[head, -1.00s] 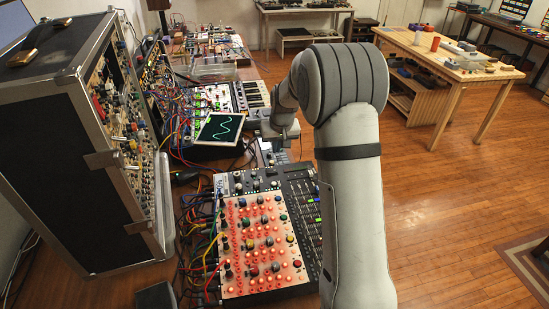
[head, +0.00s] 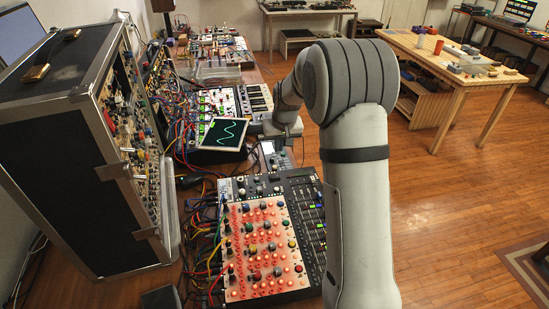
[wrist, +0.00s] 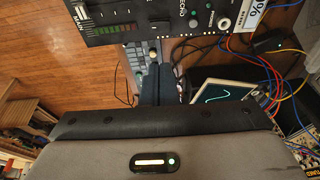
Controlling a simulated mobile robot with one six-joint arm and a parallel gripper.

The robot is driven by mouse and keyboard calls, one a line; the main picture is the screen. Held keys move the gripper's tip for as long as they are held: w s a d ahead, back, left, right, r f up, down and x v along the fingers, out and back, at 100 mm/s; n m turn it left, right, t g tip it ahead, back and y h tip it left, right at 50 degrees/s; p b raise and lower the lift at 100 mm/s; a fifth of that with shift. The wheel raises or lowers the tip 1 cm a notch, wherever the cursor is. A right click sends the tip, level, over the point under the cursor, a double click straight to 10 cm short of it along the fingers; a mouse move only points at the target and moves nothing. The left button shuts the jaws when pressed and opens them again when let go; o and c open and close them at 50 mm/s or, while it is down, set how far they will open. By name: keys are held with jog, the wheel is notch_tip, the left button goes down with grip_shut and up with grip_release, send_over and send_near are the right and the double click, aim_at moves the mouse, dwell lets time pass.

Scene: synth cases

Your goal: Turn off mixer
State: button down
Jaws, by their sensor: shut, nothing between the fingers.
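The mixer (head: 312,222) lies on the table in the head view. It has dark fader strips on the right and a panel of red-lit knobs on the left. In the wrist view, the mixer's dark edge panel (wrist: 150,22) fills the top, with knobs, a silver knob and a white label. My gripper (wrist: 158,72) points toward that edge with its fingers together and empty, near a small keypad device. I cannot tell whether it touches anything. In the head view the fingers are not clearly seen; my wrist is just behind the mixer.
A small screen with a green wave (head: 223,133) stands left of my wrist. A large black case (head: 75,150) with patch modules stands at the left. Cables crowd the mixer's left side. Open wooden floor is at right.

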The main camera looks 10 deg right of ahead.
aim_at(271, 176)
jog(key=shift+a+r+p, duration=0.1)
jog(key=shift+a+p, duration=0.35)
jog(key=shift+p, duration=0.45)
jog(key=p+x, duration=0.1)
jog(key=x, duration=0.3)
jog(key=p+x, duration=0.1)
jog(key=x, duration=0.4)
jog(key=s+p+x, duration=0.1)
jog(key=x, duration=0.4)
jog(key=shift+s+a+p, duration=0.1)
jog(key=shift+s+p, duration=0.05)
jog(key=shift+p, duration=0.2)
jog(key=shift+f, duration=0.25)
